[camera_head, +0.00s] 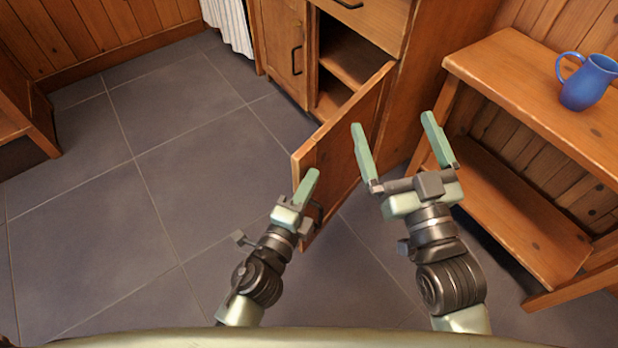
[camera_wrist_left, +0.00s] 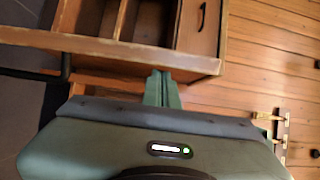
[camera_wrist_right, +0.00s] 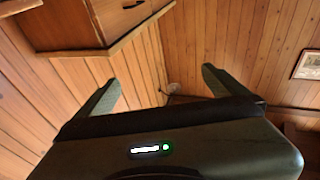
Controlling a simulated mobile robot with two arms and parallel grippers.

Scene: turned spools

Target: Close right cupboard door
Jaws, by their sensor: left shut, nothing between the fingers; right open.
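The right cupboard door (camera_head: 345,135) is a wooden panel that stands wide open, swung out toward me from the cupboard (camera_head: 395,25). The dark interior shows behind it. My left gripper (camera_head: 310,182) is shut and empty at the door's free edge, overlapping it in the head view. In the left wrist view its fingertips (camera_wrist_left: 160,78) are close to the door's edge (camera_wrist_left: 120,50); I cannot tell whether they touch. The door's dark handle (camera_head: 316,210) is partly hidden behind the left gripper. My right gripper (camera_head: 395,140) is open and empty, right of the door's free edge.
The left cupboard door (camera_head: 282,45) is shut. A wooden shelf unit (camera_head: 520,95) with a blue jug (camera_head: 588,82) on top stands close on the right. Another wooden piece (camera_head: 20,110) stands at the far left. The grey tiled floor (camera_head: 150,180) left of the door is clear.

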